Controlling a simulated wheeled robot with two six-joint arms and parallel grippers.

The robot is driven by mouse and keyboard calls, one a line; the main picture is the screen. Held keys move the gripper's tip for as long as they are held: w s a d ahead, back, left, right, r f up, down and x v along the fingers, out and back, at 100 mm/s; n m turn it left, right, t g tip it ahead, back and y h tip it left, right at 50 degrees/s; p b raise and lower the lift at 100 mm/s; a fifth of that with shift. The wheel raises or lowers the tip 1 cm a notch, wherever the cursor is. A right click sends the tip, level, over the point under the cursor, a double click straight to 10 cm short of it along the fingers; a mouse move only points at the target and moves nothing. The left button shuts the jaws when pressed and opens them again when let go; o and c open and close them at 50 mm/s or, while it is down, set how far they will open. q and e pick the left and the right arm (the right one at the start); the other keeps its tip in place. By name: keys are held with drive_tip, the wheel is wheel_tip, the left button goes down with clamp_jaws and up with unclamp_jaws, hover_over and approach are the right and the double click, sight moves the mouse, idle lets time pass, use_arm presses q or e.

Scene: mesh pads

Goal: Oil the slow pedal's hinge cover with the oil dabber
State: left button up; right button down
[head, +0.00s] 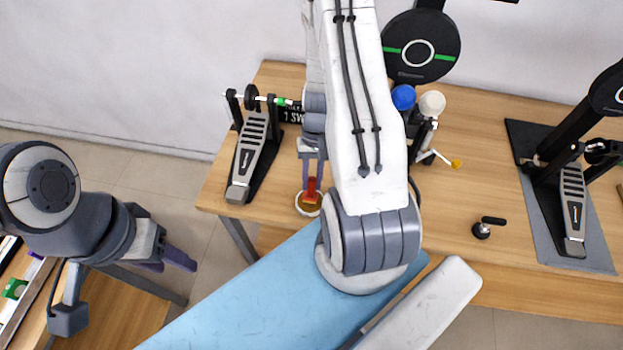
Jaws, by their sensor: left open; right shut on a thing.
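A silver-and-black pedal (249,158) stands on the left of the wooden table, with a black hinge area at its far end. My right gripper (312,178) points down and is shut on a red-handled tool, probably the oil dabber (312,188). A second pedal (573,208) stands at the right. My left gripper (168,262) is open and empty, left of the table.
Blue (403,97) and white (432,103) balls on a stand sit behind my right arm. A round black pad (421,46) rises at the back. A black-handled knob (482,230) lies front right. The right pedal rests on a grey mat (592,257).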

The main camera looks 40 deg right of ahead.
sight(312, 179)
drive_tip(key=shift+r+p, duration=2.7)
drive_tip(key=shift+r, duration=0.7)
